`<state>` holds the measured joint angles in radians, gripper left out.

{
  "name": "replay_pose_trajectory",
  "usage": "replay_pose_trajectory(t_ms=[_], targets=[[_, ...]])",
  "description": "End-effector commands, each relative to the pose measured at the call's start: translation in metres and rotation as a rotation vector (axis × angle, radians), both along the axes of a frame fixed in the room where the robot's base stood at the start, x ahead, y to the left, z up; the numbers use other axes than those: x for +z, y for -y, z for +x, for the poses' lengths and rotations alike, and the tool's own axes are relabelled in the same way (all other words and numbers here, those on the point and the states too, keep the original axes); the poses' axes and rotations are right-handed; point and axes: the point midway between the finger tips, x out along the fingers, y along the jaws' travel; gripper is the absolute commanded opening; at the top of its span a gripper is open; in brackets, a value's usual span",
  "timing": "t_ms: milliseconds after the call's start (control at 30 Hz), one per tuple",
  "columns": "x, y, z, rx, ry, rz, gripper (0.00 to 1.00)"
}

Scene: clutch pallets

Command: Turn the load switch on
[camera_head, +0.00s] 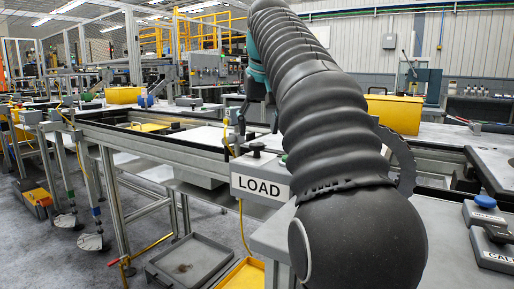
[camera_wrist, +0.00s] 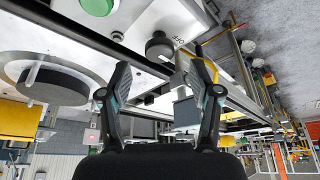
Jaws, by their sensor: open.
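The load switch box (camera_head: 262,186) is grey with a white "LOAD" label on its front and sits at the edge of the conveyor frame. A black knob (camera_head: 257,151) stands on its top. In the wrist view, which is upside down, the black knob (camera_wrist: 159,46) shows beside an "OFF" marking. My gripper (camera_wrist: 160,72) is open and empty. Its two fingers are spread wide on either side of the knob's line, and the knob appears beyond the fingertips, with no contact visible. In the head view my arm hides most of my gripper.
A green button (camera_wrist: 98,5) is near the knob in the wrist view. A yellow cable (camera_head: 241,225) hangs by the box. A yellow bin (camera_head: 393,113) stands behind my arm. Another control box with a blue button (camera_head: 485,202) is at the right. Grey trays (camera_head: 190,262) lie below.

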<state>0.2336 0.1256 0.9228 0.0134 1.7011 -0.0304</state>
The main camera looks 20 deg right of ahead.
Motion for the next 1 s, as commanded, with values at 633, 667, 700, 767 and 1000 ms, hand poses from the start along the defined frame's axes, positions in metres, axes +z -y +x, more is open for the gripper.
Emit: replay_pose_trajectory(t_ms=[633,667,700,767,1000], targets=[[-0.04,0.004,0.016,-0.001,0.001,-0.001,0.63],[-0.04,0.004,0.016,-0.001,0.0,0.0,0.63],[-0.04,0.004,0.016,-0.001,0.0,0.0,0.58],[-0.04,0.004,0.016,-0.001,0.0,0.0,0.43],[-0.04,0.004,0.016,-0.001,0.0,0.0,0.04]])
